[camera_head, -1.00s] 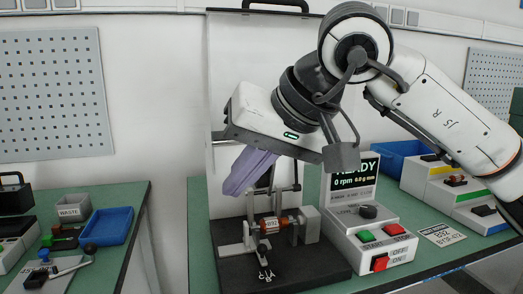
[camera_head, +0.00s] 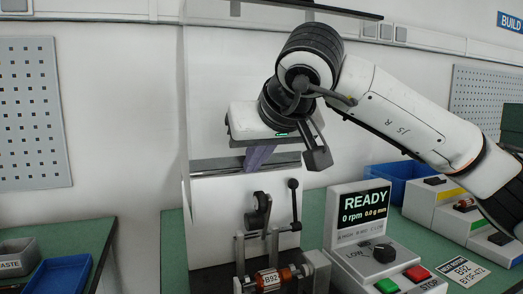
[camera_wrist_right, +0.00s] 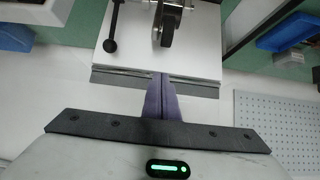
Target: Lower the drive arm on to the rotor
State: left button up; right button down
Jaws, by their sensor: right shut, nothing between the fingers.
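The rotor (camera_head: 268,279), with copper windings and a white B92 label, lies across the stand at the bottom of the head view. The drive arm (camera_head: 256,213) with its black wheel is raised above the rotor, apart from it. A lever with a black knob (camera_head: 293,184) stands upright to its right. My right gripper (camera_head: 256,162) has purple fingers, shut and empty, above the wheel. In the right wrist view its fingertips (camera_wrist_right: 160,78) are together, with the wheel (camera_wrist_right: 166,28) and knob (camera_wrist_right: 110,45) beyond them. My left gripper is not in view.
The control box (camera_head: 375,255) right of the stand reads READY, 0 rpm, with green and red buttons. A white panel (camera_head: 215,225) stands behind the stand.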

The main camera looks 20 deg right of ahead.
aim_at(268, 208)
jog(key=shift+s+f+b, duration=0.25)
jog(key=shift+s+f, duration=0.15)
jog(key=shift+f, duration=0.25)
jog(key=shift+s+f+b, duration=0.25)
jog(key=shift+s+f, duration=0.1)
jog(key=shift+f, duration=0.25)
jog(key=shift+s+f, duration=0.25)
jog(key=shift+s, duration=0.2)
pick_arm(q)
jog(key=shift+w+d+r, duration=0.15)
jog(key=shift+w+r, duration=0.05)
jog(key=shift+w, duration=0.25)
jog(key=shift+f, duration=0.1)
